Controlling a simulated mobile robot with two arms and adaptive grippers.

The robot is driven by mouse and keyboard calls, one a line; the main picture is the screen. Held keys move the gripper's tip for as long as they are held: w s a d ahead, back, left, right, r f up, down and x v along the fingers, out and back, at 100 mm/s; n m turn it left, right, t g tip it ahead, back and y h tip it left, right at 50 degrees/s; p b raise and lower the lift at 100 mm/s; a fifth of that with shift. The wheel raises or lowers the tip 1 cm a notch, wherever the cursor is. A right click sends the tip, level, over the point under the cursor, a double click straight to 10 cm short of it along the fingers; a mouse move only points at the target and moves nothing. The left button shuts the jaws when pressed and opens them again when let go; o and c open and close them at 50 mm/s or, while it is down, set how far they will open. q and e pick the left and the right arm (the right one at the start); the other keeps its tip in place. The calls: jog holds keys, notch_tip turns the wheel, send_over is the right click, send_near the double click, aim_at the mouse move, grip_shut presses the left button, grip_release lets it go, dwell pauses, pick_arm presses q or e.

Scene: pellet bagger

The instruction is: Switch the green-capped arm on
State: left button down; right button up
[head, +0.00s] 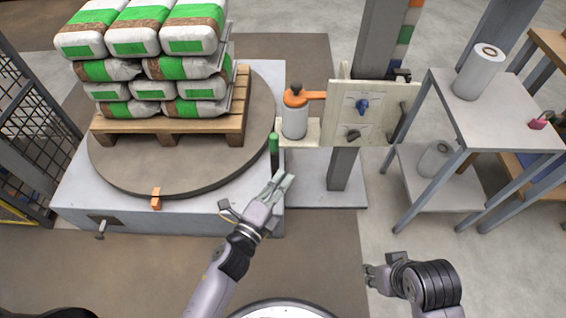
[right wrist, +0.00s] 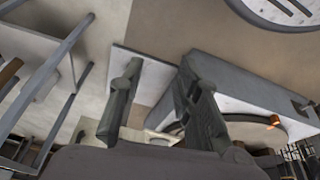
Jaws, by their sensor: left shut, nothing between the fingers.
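The green-capped arm (head: 274,152) is a short upright post with a green top and a dark lower part. It stands at the right edge of the turntable base, left of the white canister. My left gripper (head: 283,181) is shut and empty just below and to the right of it in the head view. I cannot tell whether the fingers touch it. My right gripper (head: 370,274) is low on the right, away from the arm. In the right wrist view its fingers (right wrist: 161,75) stand apart with nothing between them.
A pallet (head: 172,128) of stacked bags sits on the round turntable (head: 130,165). A white canister with an orange top (head: 295,115) stands beside a cream panel (head: 390,102) with a blue knob (head: 363,106) and a dark knob (head: 352,135). A grey table (head: 500,120) stands right.

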aim_at(276, 144)
pick_arm(q)
jog(key=w, duration=0.9)
pick_arm(e)
jog(key=shift+s+r, duration=0.15)
jog(key=shift+r, duration=0.1)
